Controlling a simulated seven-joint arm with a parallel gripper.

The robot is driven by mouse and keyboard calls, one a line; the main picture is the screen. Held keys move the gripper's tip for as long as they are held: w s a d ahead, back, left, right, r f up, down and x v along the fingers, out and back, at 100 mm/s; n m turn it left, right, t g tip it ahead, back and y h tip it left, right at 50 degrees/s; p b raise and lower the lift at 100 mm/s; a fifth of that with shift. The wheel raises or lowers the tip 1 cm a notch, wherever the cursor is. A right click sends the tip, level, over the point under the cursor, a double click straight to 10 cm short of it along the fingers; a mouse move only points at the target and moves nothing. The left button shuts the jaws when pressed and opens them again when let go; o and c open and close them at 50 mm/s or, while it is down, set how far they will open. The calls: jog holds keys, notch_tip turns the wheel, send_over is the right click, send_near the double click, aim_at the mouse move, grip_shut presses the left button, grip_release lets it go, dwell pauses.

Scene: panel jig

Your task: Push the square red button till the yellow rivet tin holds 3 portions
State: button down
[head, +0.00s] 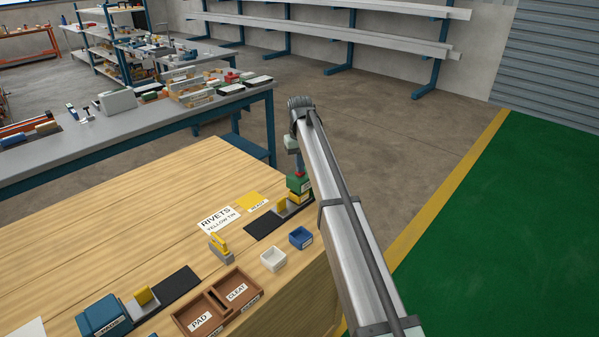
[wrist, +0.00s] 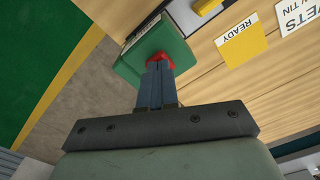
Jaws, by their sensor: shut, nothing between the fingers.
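The red button (head: 299,174) is on top of a green box (head: 298,184) at the bench's right corner. In the wrist view, the red button (wrist: 166,60) shows around my fingertips on the green box (wrist: 128,66). My gripper (wrist: 156,68) is shut and empty, its tips over the button; I cannot tell whether they press it. In the head view, my gripper (head: 298,165) is partly hidden by my arm. Something yellow (head: 296,198) shows below the green box; I cannot tell if it is the rivet tin. Its contents are not visible.
A yellow READY card (head: 250,202) and a white RIVETS YELLOW TIN card (head: 218,219) lie nearby. A blue bin (head: 301,238), a white bin (head: 273,258) and a brown PAD and CLEAT tray (head: 223,282) stand in front. The bench's left middle is clear.

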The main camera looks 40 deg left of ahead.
jog(key=shift+r, duration=1.65)
jog(key=shift+r, duration=0.1)
notch_tip(320, 180, up, 5)
jog(key=shift+f, duration=3.45)
jog(key=shift+f, duration=1.15)
jog(key=shift+r, duration=2)
